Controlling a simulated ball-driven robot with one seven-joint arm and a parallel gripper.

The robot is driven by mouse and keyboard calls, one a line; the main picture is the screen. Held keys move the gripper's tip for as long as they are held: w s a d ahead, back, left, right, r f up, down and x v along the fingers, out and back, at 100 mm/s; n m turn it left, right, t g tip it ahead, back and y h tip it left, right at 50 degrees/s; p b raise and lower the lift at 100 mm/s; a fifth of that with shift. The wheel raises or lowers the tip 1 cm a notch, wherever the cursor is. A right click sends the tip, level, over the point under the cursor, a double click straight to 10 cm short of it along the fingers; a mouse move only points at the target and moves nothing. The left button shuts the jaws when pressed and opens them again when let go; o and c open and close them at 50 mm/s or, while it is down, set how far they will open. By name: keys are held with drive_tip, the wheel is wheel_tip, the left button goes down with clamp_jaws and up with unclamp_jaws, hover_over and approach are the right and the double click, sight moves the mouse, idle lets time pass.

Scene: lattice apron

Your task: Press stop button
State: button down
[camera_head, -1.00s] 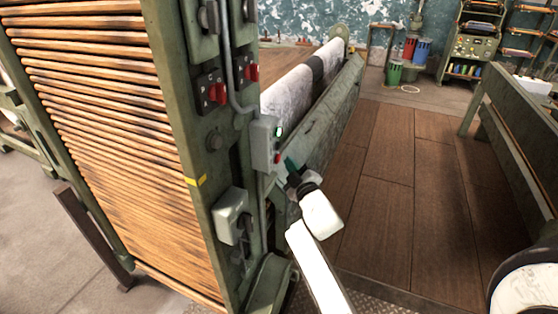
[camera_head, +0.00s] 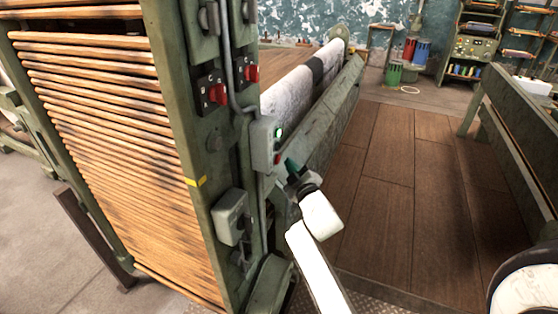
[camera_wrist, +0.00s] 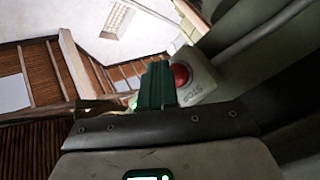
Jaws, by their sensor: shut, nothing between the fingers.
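A grey control box (camera_head: 262,146) is fixed to the side of the green machine post. In the head view it has a green button (camera_head: 279,133) above and a red stop button (camera_head: 277,158) below. In the wrist view the red stop button (camera_wrist: 180,75) sits on a plate marked STOP, just right of my fingers. My gripper (camera_head: 290,164) is shut and empty, its teal fingers close to the right of the red button in the head view. The wrist view shows the shut gripper (camera_wrist: 157,68) too. I cannot tell whether it touches the button.
Red rotary switches (camera_head: 250,74) and a grey lever box (camera_head: 231,216) are on the same machine post. The slatted wooden panel (camera_head: 110,150) is at left. A sloping green beam (camera_head: 322,115) runs behind my gripper. Open wooden floor (camera_head: 390,190) lies to the right.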

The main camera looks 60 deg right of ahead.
drive_tip(key=shift+w, duration=0.15)
idle(0.6)
drive_tip(key=shift+w+b, duration=0.3)
drive_tip(key=shift+b, duration=0.2)
drive_tip(key=shift+w+b, duration=0.5)
drive_tip(key=shift+b, duration=0.1)
idle(0.6)
drive_tip(key=shift+s+a+r, duration=0.1)
drive_tip(key=shift+s+p, duration=0.85)
drive_tip(key=shift+p, duration=0.25)
